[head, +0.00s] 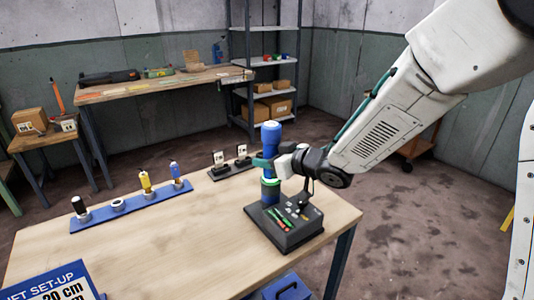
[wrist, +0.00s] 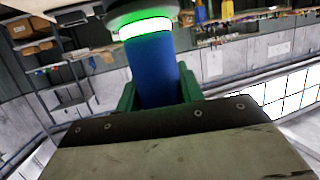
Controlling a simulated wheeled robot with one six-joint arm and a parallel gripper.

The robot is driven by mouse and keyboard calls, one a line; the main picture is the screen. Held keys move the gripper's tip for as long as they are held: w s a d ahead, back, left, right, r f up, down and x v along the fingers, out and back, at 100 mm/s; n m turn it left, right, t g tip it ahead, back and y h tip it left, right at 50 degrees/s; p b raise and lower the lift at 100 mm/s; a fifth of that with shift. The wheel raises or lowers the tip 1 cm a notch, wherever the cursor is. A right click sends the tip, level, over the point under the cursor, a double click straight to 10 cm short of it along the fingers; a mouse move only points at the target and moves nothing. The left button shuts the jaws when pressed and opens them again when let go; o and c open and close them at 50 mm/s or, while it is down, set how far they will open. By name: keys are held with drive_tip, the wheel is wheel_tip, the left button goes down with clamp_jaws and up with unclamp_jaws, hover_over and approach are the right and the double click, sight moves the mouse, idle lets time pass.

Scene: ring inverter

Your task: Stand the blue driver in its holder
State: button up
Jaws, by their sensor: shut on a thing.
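My gripper (head: 264,163) is shut on a large blue driver (head: 269,140) with a rounded top. The driver stands about upright over a black box (head: 292,243) at the table's right end. A green ring (head: 271,182) surrounds its lower part; whether the driver is seated in the box or just above it I cannot tell. In the wrist view the blue body (wrist: 155,72) is between the green fingers, and the ring (wrist: 146,28) glows green. A blue rack (head: 101,222) holds a black, a yellow and a small blue-topped tool, and an empty white ring holder (head: 117,205).
A low dark stand (head: 230,171) with two white-labelled pieces lies behind my gripper at the table's back edge. A blue sign (head: 55,283) stands at the front left. The middle of the wooden table (head: 170,245) is clear. A bench and shelves stand farther back.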

drive_tip(key=shift+f, duration=0.2)
idle(0.6)
drive_tip(key=o, duration=1.2)
drive_tip(key=shift+f, duration=0.1)
